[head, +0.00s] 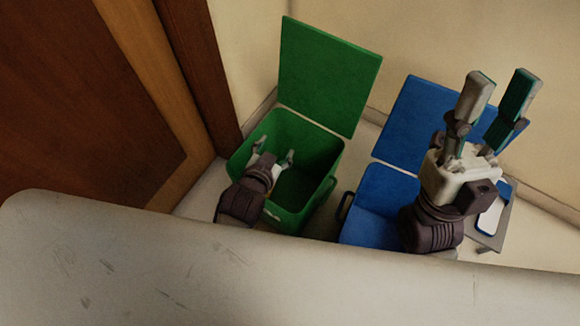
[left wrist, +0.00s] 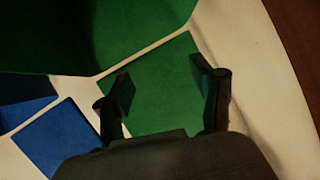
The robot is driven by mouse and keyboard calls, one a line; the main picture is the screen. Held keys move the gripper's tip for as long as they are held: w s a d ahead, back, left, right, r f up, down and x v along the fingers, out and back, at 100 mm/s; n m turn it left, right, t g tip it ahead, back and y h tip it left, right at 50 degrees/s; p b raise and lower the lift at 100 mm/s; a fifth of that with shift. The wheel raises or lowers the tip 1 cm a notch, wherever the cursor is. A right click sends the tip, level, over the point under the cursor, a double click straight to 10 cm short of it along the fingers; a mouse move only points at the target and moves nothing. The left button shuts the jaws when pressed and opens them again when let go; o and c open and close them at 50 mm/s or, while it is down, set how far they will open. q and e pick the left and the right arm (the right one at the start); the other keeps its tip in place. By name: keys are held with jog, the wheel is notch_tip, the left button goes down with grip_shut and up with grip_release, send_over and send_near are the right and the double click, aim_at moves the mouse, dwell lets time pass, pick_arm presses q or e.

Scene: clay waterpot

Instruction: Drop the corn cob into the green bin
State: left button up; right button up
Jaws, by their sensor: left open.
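The green bin (head: 322,157) stands on the floor with its lid (head: 330,75) swung up open. My left gripper (head: 274,157) is at the bin's mouth, over its left part, with its fingers spread and nothing between them. In the left wrist view the left gripper (left wrist: 165,85) is also open and empty, with green surfaces behind it. My right gripper (head: 500,90) points up in front of the blue bin's lid, its fingers apart and empty. I see no corn cob in either view; part of the green bin's inside is dark or hidden by my left gripper.
A blue bin (head: 378,200) with its lid (head: 408,110) up stands right of the green one. A brown wooden door (head: 80,100) is at the left. Pale walls close off the back. A grey surface (head: 250,275) fills the foreground.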

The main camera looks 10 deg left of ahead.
pick_arm(q)
jog(key=v, duration=0.8)
jog(key=shift+s+r, duration=0.15)
jog(key=shift+s, duration=0.1)
